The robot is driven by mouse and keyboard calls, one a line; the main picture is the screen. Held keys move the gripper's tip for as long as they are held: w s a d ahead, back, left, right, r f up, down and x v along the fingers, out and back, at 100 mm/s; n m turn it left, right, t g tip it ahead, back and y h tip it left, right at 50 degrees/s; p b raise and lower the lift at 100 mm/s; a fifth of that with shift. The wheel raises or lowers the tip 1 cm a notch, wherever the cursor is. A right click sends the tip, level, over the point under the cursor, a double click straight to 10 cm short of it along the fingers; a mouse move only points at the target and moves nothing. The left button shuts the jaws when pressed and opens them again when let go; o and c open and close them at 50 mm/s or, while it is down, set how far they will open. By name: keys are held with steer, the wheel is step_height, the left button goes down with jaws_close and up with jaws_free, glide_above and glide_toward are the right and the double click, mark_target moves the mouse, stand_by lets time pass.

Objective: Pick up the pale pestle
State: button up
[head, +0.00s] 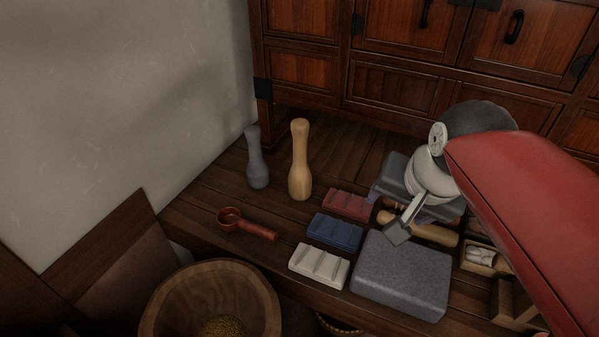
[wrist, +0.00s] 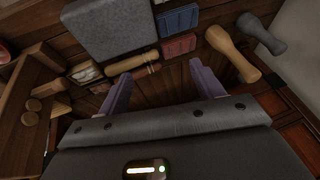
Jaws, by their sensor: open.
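The pale pestle (head: 300,162) is a light wooden, waisted piece standing upright on the dark bench, left of centre in the head view. In the wrist view it (wrist: 232,54) shows at the upper right, outside my fingers. My gripper (head: 396,216) is right of the pestle, above the rear of the bench, clearly apart from it. In the wrist view my gripper (wrist: 160,84) has its two purple fingers spread, with nothing held between them. My arm and hand hide part of the bench in the head view.
A grey pestle (head: 256,160) stands close left of the pale one. Red (head: 348,204), blue (head: 335,230) and white (head: 319,265) grooved blocks lie in front. A wooden roller (head: 432,235), stone slab (head: 402,275) and red ladle (head: 248,225) lie nearby. A cabinet (head: 400,84) stands behind.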

steer(key=w+a+r+m, duration=0.25)
steer(key=w+m, duration=0.25)
steer(key=w, duration=0.3)
steer(key=m+g+y+b, duration=0.2)
steer(key=m+g, duration=0.1)
steer(key=m, duration=1.2)
glide_above(298, 136)
steer(key=d, duration=0.2)
step_height(298, 136, down, 4)
steer(key=shift+r, duration=0.2)
steer(key=shift+w+a+f, duration=0.3)
steer(key=shift+w+f, duration=0.05)
steer(key=shift+f, duration=0.05)
steer(key=x, duration=0.2)
steer(key=b+x, duration=0.1)
steer(key=x, duration=0.2)
steer(key=b+x, duration=0.1)
steer(key=x, duration=0.1)
steer(key=shift+w+d+f, duration=0.1)
steer(key=shift+w+f, duration=0.1)
steer(key=shift+w, duration=0.1)
steer(key=c, duration=1.1)
steer(key=shift+r, duration=0.15)
steer(key=shift+c, duration=0.9)
